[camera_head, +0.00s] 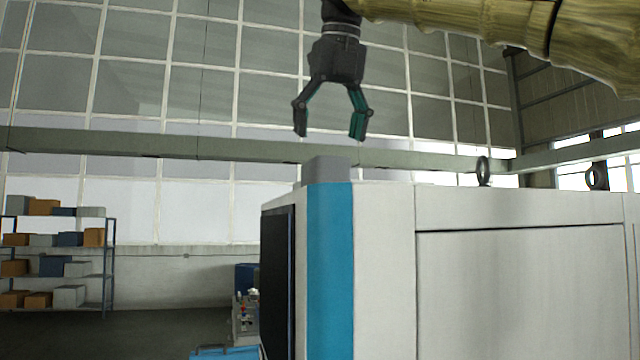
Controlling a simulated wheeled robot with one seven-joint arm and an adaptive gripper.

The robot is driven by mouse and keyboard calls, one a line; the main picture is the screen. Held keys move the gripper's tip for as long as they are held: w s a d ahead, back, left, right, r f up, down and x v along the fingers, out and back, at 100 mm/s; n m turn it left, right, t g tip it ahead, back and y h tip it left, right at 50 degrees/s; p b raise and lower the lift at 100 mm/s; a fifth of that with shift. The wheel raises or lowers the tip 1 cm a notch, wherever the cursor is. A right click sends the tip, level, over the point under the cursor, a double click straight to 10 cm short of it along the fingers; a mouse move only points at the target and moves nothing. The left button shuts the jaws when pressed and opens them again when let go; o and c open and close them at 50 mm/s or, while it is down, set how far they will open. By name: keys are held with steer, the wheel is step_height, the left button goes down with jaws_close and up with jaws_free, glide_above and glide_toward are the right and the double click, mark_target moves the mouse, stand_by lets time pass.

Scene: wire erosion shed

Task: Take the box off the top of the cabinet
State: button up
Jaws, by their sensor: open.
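The box (327,168) is a small plain grey block on top of the cabinet (383,270), near its front left corner. The cabinet is white with a blue vertical stripe and a dark panel on its left face. The cabinet's top edge hides the foot of the box. My gripper (329,134) points down above the box with its two fingers spread, open and empty. A gap shows between the fingertips and the top of the box. The fingers are dark with teal on the inner side.
Two lifting rings (484,171) (596,177) stand up from the cabinet top to the right. A shelf rack (110,265) with several boxes stands far left. A pale beam (150,142) crosses behind, before large windows. The cabinet top between box and rings looks clear.

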mark_target(324, 174)
steer(key=shift+a+f, duration=0.25)
steer(key=shift+f, duration=0.4)
steer(key=w, duration=0.1)
steer(key=w+f, duration=0.1)
steer(key=w, duration=0.1)
steer(key=shift+w+a+f, duration=0.2)
steer(key=shift+a+f, duration=0.05)
steer(key=shift+f, duration=0.15)
steer(key=shift+w+f+p, duration=0.2)
steer(key=shift+w+p, duration=0.1)
steer(key=shift+s+d+f, duration=0.15)
steer(key=shift+s+f, duration=0.05)
steer(key=shift+f, duration=0.1)
steer(key=shift+s+f+p, duration=0.45)
steer(key=shift+s+p, duration=0.25)
steer(key=w+f, duration=0.2)
steer(key=shift+w+a+f, duration=0.2)
steer(key=shift+a+f, duration=0.05)
steer(key=shift+f, duration=0.05)
steer(key=shift+s+d+r, duration=0.1)
steer(key=shift+s+r, duration=0.15)
steer(key=shift+s, duration=0.4)
steer(key=shift+w+f, duration=0.3)
steer(key=shift+w, duration=0.15)
steer(key=shift+s, duration=0.35)
steer(key=shift+w+f, duration=0.1)
steer(key=shift+w, duration=0.15)
